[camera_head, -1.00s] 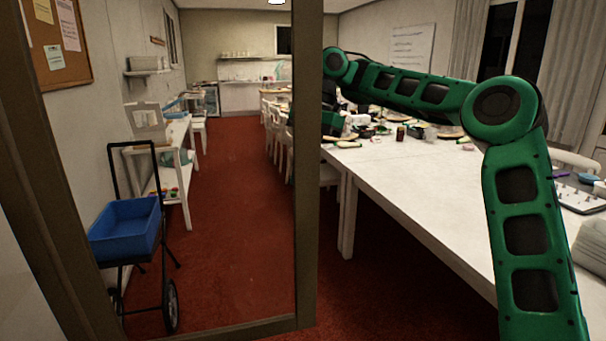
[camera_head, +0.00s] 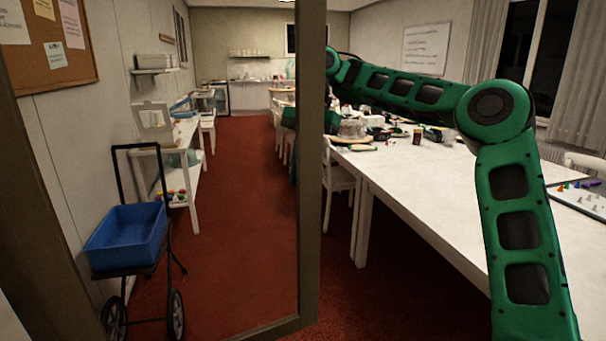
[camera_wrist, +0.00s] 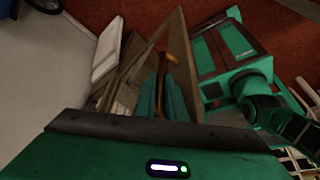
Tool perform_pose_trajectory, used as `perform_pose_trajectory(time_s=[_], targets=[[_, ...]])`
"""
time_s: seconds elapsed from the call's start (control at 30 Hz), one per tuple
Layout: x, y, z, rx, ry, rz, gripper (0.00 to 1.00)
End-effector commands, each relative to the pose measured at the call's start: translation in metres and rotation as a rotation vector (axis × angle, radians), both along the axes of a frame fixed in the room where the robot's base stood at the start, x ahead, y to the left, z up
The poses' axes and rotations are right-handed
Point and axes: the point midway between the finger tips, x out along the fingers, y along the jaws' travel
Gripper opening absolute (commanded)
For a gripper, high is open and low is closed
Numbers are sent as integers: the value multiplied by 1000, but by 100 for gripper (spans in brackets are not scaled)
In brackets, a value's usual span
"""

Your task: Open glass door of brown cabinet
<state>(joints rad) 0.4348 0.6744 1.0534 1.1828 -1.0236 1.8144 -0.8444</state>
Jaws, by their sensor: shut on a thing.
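The brown-framed glass door (camera_head: 310,190) stands upright close in front of me in the head view, and the room shows through its clear pane. My green arm reaches over the white table and bends back behind the door's right post. My gripper is mostly hidden there. In the wrist view, the two green fingers of my gripper (camera_wrist: 168,85) are closed around a thin orange-brown handle (camera_wrist: 167,57). The brown door frame (camera_wrist: 130,60) runs beside the fingers. The exact contact is dark and partly hidden.
A blue cart (camera_head: 128,235) stands at the left, seen through the glass. A long white table (camera_head: 430,205) with several items lies at the right, beneath my arm. White chairs (camera_head: 340,180) stand along it. Red floor is open down the middle.

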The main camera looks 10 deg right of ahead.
Motion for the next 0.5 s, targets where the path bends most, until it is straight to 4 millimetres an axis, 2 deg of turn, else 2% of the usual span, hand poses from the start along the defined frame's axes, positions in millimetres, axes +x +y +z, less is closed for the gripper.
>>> perform_pose_trajectory(time_s=[0.03,0.3,0.33,0.4,0.5], targets=[[-4,7,0,8,5,10,0],[-3,3,0,8,5,4,0],[-3,2,0,8,5,4,15],[-3,1,0,8,4,3,29],[-2,-1,0,6,3,-1,29]])
